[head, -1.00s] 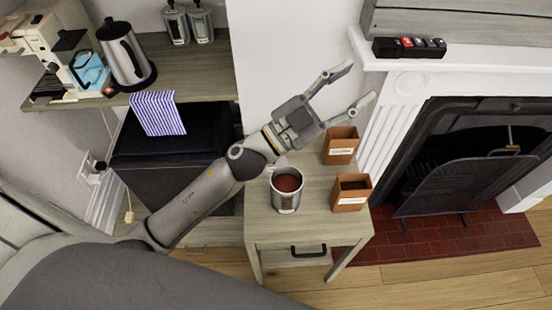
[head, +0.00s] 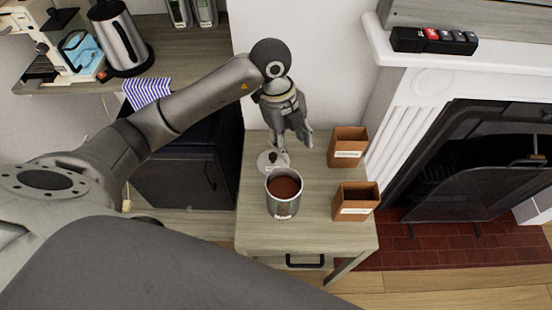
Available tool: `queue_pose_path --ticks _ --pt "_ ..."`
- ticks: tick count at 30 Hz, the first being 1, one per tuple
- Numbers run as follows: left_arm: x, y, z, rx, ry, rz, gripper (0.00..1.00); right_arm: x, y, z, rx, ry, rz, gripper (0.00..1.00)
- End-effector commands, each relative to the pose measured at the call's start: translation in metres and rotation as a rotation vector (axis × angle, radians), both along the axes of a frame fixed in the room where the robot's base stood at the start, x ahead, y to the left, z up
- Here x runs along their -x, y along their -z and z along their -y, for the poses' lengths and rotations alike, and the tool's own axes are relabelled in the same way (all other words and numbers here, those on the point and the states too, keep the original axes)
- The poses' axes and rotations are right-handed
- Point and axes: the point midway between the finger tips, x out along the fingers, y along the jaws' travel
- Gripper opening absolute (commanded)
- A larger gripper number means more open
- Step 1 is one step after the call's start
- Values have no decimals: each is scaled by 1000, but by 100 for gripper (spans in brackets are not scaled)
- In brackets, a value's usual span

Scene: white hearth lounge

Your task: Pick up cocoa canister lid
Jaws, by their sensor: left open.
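The cocoa canister lid (head: 266,165), a pale round disc with a small dark knob, lies on the small wooden table behind the canister. My left gripper (head: 292,143) points down just above and behind the lid. It is open and empty, and one finger is close to the knob; I cannot tell if they touch. The cocoa canister (head: 283,208) stands upright and open in front of the lid, with brown powder inside. My right gripper is not in view.
Two labelled brown boxes, a rear one (head: 347,155) and a front one (head: 354,212), stand on the right of the table (head: 305,234). The fireplace (head: 460,165) is farther right. A kettle (head: 120,40) stands on the left counter. The table's front is clear.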

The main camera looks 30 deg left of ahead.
Motion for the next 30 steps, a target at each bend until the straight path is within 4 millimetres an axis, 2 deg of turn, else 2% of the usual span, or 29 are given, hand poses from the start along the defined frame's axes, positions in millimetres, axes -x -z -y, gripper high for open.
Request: queue_pose_path --ticks 1,3,8,11,18,25,30 --pt "-3 10 -17 -68 -36 -6 47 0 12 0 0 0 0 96" --pt "-5 14 -35 -140 -82 -16 47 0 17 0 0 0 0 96" --pt "-7 16 -57 -229 -141 -27 47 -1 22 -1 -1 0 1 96" --pt "-6 25 -60 -239 -149 -32 47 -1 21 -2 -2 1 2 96" --pt "-7 61 -59 -236 -147 -31 47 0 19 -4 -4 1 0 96" --pt "-6 79 -59 -236 -145 -31 47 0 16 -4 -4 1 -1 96" --pt "-6 106 -61 -236 -145 -33 47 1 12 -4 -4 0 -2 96"
